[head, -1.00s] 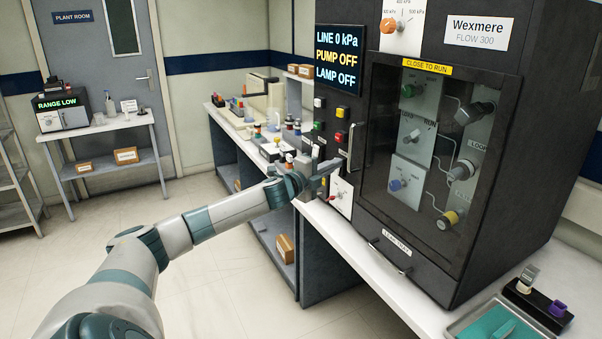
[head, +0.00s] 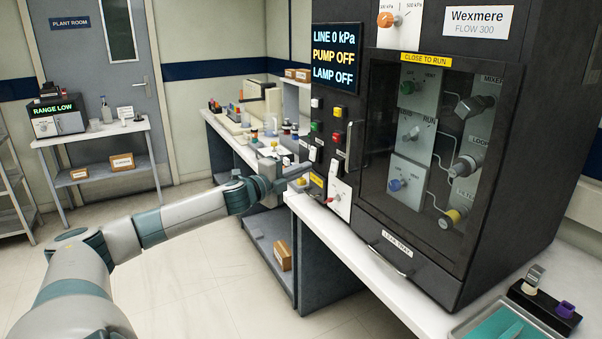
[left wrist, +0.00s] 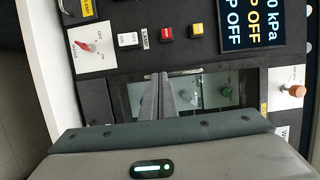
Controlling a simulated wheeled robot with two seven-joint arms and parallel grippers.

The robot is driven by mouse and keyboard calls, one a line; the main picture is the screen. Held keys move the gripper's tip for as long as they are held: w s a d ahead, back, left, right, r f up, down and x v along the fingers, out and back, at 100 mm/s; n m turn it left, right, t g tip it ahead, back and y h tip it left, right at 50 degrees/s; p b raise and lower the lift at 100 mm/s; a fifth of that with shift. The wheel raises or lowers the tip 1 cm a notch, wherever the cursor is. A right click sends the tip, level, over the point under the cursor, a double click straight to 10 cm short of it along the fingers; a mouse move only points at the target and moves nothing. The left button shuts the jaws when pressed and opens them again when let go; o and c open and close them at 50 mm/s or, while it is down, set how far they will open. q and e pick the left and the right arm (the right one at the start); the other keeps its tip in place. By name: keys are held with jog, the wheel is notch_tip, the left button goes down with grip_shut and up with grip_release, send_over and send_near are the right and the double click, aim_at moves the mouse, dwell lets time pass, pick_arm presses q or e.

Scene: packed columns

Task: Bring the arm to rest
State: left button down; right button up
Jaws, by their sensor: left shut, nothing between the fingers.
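My left arm comes in from the left, and my left gripper (head: 292,173) is in front of the left end of the black Wexmere cabinet (head: 372,215). Its fingers are together with nothing between them, as the left wrist view shows (left wrist: 161,82). In the head view it looks clear of the cabinet's glass door (head: 385,150), which appears closed. The display (head: 336,56) reads LINE 0 kPa, PUMP OFF, LAMP OFF. A panel with a red knob (head: 338,197) is just right of and below the gripper. My right gripper is out of view.
The white counter (head: 335,235) runs under the cabinet. A tray (head: 475,325) and a black holder (head: 540,308) stand at the lower right. A cluttered side bench (head: 228,132) is behind my gripper. A table (head: 95,132) stands by the door. The floor at left is clear.

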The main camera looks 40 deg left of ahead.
pick_arm(q)
jog(key=shift+s+a, duration=0.1)
jog(key=shift+s, duration=0.05)
dwell(0.4)
jog(key=shift+f, duration=0.1)
